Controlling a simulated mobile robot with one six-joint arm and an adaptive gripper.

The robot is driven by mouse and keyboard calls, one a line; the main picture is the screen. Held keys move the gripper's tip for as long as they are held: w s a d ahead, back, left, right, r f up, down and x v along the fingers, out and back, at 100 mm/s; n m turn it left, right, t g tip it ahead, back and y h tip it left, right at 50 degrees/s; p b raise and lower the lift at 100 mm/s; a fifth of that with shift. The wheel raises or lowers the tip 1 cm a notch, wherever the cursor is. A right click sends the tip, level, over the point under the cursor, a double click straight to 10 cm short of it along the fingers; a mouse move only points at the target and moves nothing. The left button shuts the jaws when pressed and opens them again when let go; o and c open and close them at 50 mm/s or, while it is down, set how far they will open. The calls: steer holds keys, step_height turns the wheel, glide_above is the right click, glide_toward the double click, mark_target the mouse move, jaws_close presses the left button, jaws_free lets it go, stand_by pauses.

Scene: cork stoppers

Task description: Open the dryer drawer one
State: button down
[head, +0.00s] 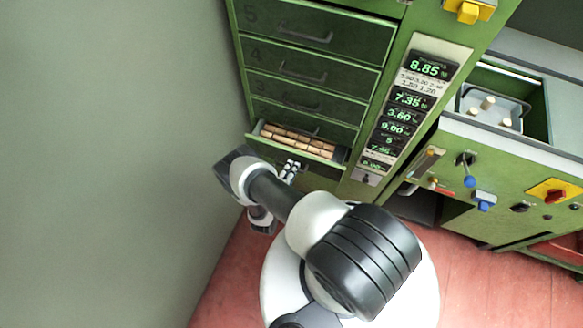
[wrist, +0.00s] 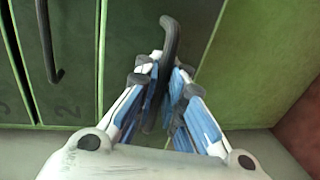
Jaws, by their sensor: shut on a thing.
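The dryer is a green cabinet with a column of drawers. Its lowest visible drawer, drawer one (head: 338,155), is pulled part-way out in the head view, with rows of corks (head: 297,139) showing inside. In the wrist view, its dark green front (wrist: 128,45) lies beside the front marked 2. Its dark bar handle (wrist: 169,36) runs between my gripper's blue-padded fingers. My gripper (wrist: 165,72) is shut on this handle; it also shows in the head view (head: 290,170) at the drawer's front. Part of the handle is hidden between the fingers.
Drawer two (wrist: 62,70) and the drawers above, marked 3, 4 and 5 (head: 310,28), are shut. A panel of green displays (head: 400,115) is to their right. A bench with a tray (head: 517,108) and knobs stands further right. A plain wall (head: 110,150) is on the left.

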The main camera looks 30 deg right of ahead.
steer(key=c, duration=2)
jaws_free()
steer(key=shift+w, duration=0.1)
steer(key=v, duration=1.2)
